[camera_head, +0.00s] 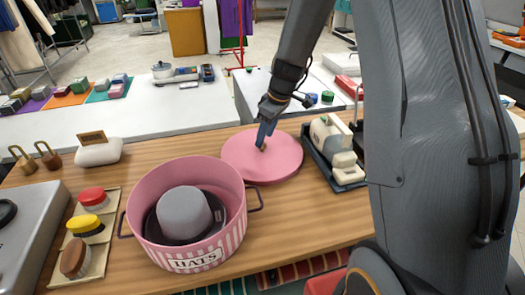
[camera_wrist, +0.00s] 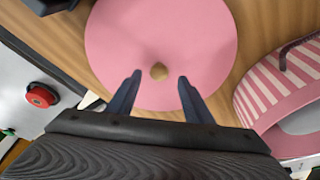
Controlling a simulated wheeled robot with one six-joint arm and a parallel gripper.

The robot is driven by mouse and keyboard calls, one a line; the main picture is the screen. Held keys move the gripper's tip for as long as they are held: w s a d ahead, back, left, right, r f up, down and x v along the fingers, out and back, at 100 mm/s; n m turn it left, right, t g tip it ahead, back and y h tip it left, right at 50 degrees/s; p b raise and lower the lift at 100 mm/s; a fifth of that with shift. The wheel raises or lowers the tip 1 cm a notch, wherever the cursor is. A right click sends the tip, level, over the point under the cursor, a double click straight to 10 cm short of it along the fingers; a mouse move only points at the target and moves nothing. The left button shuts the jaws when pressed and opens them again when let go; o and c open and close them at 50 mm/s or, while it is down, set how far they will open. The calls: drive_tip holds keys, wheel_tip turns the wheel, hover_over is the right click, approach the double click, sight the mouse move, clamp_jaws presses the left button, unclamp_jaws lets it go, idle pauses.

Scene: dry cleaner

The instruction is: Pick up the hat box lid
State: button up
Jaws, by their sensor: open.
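The hat box lid (camera_head: 272,165) is a round pink disc with a small gold knob (camera_head: 263,146), lying flat on the wooden counter. In the wrist view the lid (camera_wrist: 190,35) fills the top middle, and its knob (camera_wrist: 159,71) sits in line with the gap between my fingers. My gripper (camera_head: 264,136) is at the knob, pointing down over the lid; in the wrist view my gripper (camera_wrist: 160,80) has its two fingers apart, one on each side. The pink striped hat box (camera_head: 150,182) marked HATS stands open left of the lid, with a grey hat (camera_head: 184,214) inside.
A dark tray (camera_head: 345,178) with a cream appliance (camera_head: 333,138) stands close right of the lid. Brushes (camera_head: 86,226) lie on a mat at left. White tables (camera_head: 110,122) stand beyond the counter.

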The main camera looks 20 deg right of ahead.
sight(262, 150)
drive_tip(key=shift+p+x, duration=0.45)
drive_tip(key=shift+x, duration=1.25)
drive_tip(key=shift+w, duration=0.1)
drive_tip(key=shift+c, duration=0.2)
clamp_jaws()
